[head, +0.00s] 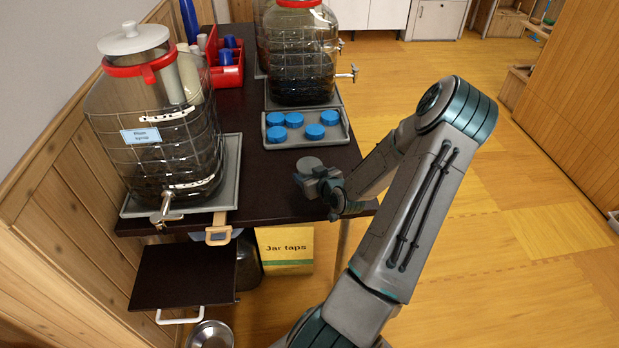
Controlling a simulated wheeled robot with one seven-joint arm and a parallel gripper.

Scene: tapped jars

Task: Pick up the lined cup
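I cannot make out a cup with clear lines in the head view. My gripper (310,186) is low over the front right part of the dark table (275,190), pointing left. A small grey round piece (310,163) shows just behind it; I cannot tell whether it is a separate thing or touches the gripper. The fingers are small and dark, so their opening and anything between them cannot be told. Small blue pieces (226,57) stand in a red caddy (229,75) at the back left, away from my gripper.
A wire-caged jar (160,150) with a tap stands on a grey tray at left; another dark-filled jar (300,70) stands behind. A grey tray (335,139) holds several blue lids. A dark lower shelf (185,275) and a yellow "Jar taps" box (286,249) are below. Floor at right is clear.

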